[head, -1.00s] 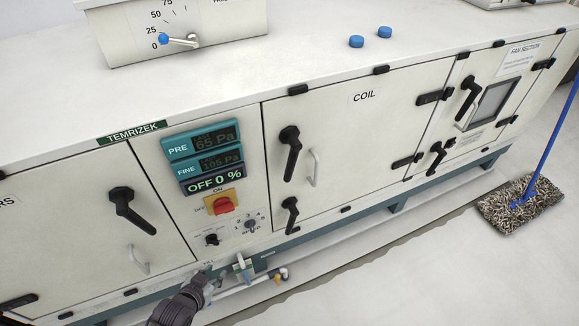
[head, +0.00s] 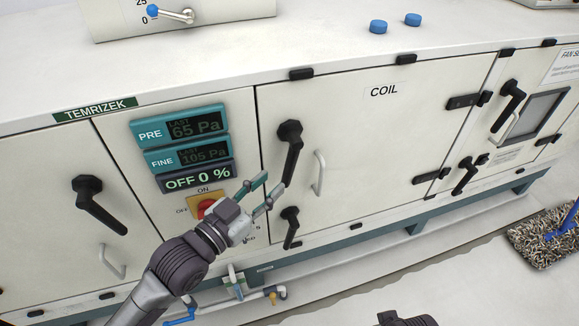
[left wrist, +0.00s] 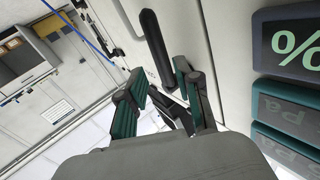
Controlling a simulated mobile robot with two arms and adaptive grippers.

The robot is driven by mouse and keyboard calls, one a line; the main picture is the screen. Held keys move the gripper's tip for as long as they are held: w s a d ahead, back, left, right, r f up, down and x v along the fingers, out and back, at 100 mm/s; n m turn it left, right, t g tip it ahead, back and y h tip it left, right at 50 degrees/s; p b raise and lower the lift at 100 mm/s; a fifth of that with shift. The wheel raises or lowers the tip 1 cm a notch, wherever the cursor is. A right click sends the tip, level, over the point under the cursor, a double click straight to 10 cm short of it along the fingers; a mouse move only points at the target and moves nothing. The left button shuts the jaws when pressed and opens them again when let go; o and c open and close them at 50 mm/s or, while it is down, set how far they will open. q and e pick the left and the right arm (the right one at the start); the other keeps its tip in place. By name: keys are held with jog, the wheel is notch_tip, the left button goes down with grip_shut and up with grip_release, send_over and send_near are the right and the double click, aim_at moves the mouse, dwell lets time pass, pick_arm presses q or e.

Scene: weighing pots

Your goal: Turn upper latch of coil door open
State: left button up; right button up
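The coil door (head: 370,130) is shut and labelled COIL. Its upper latch (head: 291,150) is a black handle on the door's left edge, pointing down with a slight slant. My left gripper (head: 274,182) is in front of the door's left edge, its fingers apart and level with the lower end of this handle. In the left wrist view, the black handle (left wrist: 155,45) reaches down between the open fingers (left wrist: 160,78); I cannot tell whether they touch it. The lower latch (head: 290,226) hangs down below.
A silver pull handle (head: 319,173) stands just right of the upper latch. The display panel (head: 185,148) and red switch (head: 205,208) are on the left, the switch partly behind my gripper. A mop (head: 550,235) lies on the floor at the right.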

aim_at(286, 170)
pick_arm(q)
jog(key=x, duration=0.7)
jog(key=shift+w+d+b, duration=0.1)
jog(key=shift+w+b, duration=0.1)
jog(key=shift+b, duration=0.15)
pick_arm(e)
jog(key=v, duration=0.3)
jog(key=shift+w+r, duration=0.15)
pick_arm(q)
grip_shut()
